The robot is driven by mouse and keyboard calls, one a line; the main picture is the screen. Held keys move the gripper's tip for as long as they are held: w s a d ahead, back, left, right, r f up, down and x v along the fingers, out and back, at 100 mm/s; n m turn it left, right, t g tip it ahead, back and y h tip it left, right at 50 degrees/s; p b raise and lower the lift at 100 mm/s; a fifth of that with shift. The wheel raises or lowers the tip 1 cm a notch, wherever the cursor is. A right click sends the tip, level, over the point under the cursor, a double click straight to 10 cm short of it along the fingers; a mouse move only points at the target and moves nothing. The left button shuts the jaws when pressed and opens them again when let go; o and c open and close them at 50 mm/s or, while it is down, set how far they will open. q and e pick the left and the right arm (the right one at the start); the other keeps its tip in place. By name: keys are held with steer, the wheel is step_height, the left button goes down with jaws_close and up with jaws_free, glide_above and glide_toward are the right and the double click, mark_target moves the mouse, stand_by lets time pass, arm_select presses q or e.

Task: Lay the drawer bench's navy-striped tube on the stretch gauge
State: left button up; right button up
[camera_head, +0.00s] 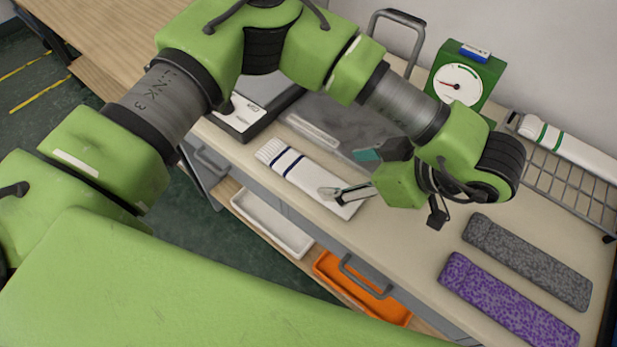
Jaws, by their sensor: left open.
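A white tube with navy stripes near one end (297,172) lies on the pale bench top (408,243), slanting down to the right. My left gripper (331,194) is open, its fingertips over or beside the tube's lower right part. I cannot tell whether they touch it. The gripper and wrist hide a little of the tube's right end. A green box with a round white dial (459,84) stands at the back, by a grey plate (335,118) with a raised handle; this looks like the stretch gauge, partly hidden by my arm. My right gripper is out of view.
A green-striped white tube (566,147) lies on a wire rack (560,183) at the right. A grey speckled slab (527,261) and a purple one (506,300) lie at the front right. A white tray (270,222) and an orange tray (362,288) sit below the bench top.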

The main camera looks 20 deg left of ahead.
arm_select(q)
glide_toward(308, 173)
steer(key=x, duration=0.3)
steer(key=shift+s+a+f+p, duration=0.15)
steer(key=shift+s+p, duration=0.05)
steer(key=shift+p, duration=0.1)
steer(key=x, duration=0.1)
steer(key=p+x, duration=0.1)
steer(key=x, duration=0.1)
steer(key=p+x, duration=0.1)
steer(key=x, duration=0.1)
steer(key=shift+w, duration=0.3)
steer(key=c, duration=1)
